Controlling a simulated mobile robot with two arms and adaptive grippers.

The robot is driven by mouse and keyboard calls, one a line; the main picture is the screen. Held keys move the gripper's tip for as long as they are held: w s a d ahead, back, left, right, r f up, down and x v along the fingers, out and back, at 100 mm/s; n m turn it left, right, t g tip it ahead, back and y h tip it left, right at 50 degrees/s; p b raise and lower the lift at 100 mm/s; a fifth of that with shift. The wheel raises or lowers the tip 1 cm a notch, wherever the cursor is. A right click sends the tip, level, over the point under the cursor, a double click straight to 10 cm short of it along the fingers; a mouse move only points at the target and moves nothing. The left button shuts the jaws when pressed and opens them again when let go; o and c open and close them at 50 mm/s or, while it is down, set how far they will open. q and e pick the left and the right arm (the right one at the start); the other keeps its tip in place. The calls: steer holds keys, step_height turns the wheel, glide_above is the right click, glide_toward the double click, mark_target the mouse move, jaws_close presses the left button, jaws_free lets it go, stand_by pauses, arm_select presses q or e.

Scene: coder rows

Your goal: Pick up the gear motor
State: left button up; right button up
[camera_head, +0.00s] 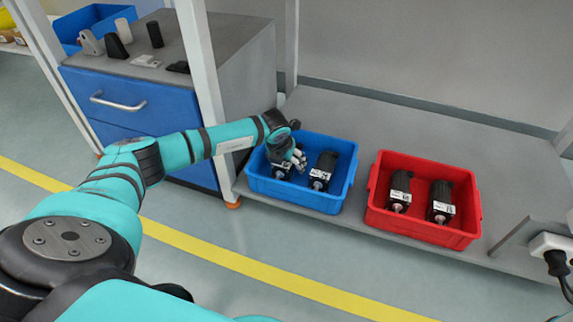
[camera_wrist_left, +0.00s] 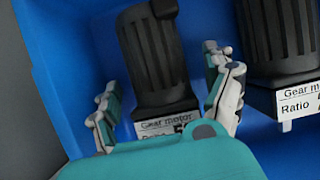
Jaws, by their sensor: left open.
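A blue crate (camera_head: 321,203) on the grey shelf holds two black gear motors with white labels. The left gear motor (camera_wrist_left: 155,55) is partly hidden behind my left gripper in the head view. The right gear motor (camera_head: 324,168) lies beside it and also shows at the right of the left wrist view (camera_wrist_left: 285,40). My left gripper (camera_head: 299,158) is over the left part of the blue crate. In the left wrist view its open fingers (camera_wrist_left: 168,108) are on either side of the left gear motor's labelled end. I cannot tell whether they touch it. My right gripper is not in view.
A red crate (camera_head: 425,231) with two more gear motors (camera_head: 399,192) stands to the right on the grey shelf (camera_head: 400,125). A blue drawer cabinet (camera_head: 140,105) and white posts (camera_head: 204,75) stand left of the crates. A white socket block (camera_head: 550,245) is at far right.

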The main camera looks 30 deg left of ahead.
arm_select(q)
steer(key=c, duration=1.3)
steer(key=shift+w+r, duration=0.1)
steer(key=shift+r, duration=0.1)
